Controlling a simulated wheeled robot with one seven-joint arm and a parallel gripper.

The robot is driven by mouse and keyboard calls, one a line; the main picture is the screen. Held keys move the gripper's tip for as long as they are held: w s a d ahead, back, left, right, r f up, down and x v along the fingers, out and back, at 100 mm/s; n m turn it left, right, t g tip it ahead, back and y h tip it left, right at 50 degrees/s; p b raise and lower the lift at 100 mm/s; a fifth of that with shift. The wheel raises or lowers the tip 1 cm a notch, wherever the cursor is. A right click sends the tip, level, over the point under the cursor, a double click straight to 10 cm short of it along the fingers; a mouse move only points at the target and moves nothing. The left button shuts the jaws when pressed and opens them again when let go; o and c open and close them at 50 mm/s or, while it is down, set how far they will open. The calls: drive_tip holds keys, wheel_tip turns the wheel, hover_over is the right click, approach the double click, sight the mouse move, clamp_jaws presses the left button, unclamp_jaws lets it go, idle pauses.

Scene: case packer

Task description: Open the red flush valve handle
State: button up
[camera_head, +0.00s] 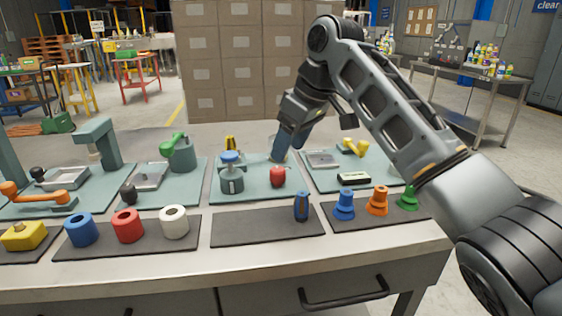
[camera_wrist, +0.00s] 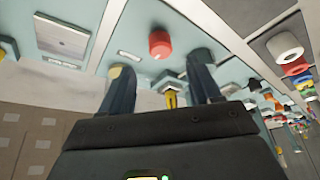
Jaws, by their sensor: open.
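A red handle knob (camera_head: 277,177) stands on a teal station plate (camera_head: 248,191) near the middle of the bench. It also shows in the wrist view as a red cap (camera_wrist: 160,43), just beyond and between the fingertips. My gripper (camera_head: 279,152) is over the back of the same plate, behind the red knob in the head view. In the wrist view my gripper (camera_wrist: 160,65) has its two blue-grey fingers spread apart, with nothing held between them. The gripper appears apart from the knob. My wrist hides part of the plate's back.
A grey-green valve with a blue knob (camera_head: 231,172) stands left of the red one. A yellow handle (camera_head: 230,142) is behind it. To the right is a plate with a yellow lever (camera_head: 354,147). A dark blue part (camera_head: 301,206) stands on the otherwise bare front mat (camera_head: 250,229).

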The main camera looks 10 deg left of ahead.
sight(279, 170)
drive_tip(key=x, duration=0.7)
drive_tip(key=shift+a+f+b, duration=0.1)
drive_tip(key=shift+f+b, duration=0.15)
drive_tip(key=shift+b, duration=0.15)
drive_tip(key=shift+c, duration=0.2)
drive_tip(key=c, duration=1)
drive_tip(key=shift+r, duration=0.1)
